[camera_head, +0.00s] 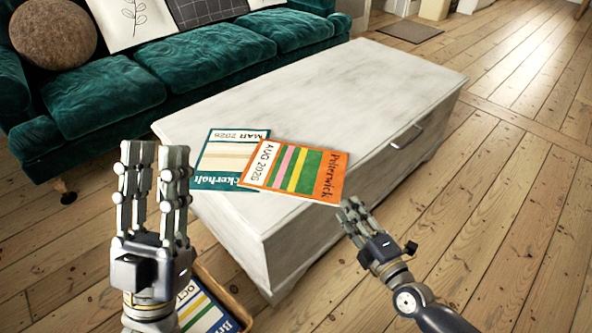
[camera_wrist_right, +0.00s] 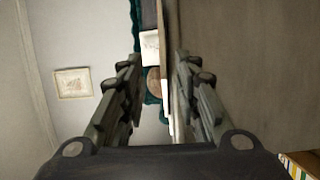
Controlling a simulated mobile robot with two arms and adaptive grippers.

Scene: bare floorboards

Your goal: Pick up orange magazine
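The orange magazine (camera_head: 296,170), marked "AUG 2026" and "Peterwick", lies flat on the whitish wooden chest (camera_head: 340,85) near its front edge. It has pink, green and yellow stripes and overlaps a teal magazine (camera_head: 228,153). One corner of it reaches the chest's edge. My right gripper (camera_head: 350,207) is beside that edge, just below the magazine's near right corner in the head view, and not touching it. In the right wrist view its fingers (camera_wrist_right: 158,75) are apart with nothing between them. My left gripper (camera_head: 157,150) is raised left of the magazines, fingers apart and empty.
A green velvet sofa (camera_head: 190,70) with cushions stands behind the chest. A wooden tray (camera_head: 226,292) holding another magazine (camera_head: 203,312) sits low at the front, partly hidden by my left gripper. The floorboards (camera_head: 520,200) to the right are clear.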

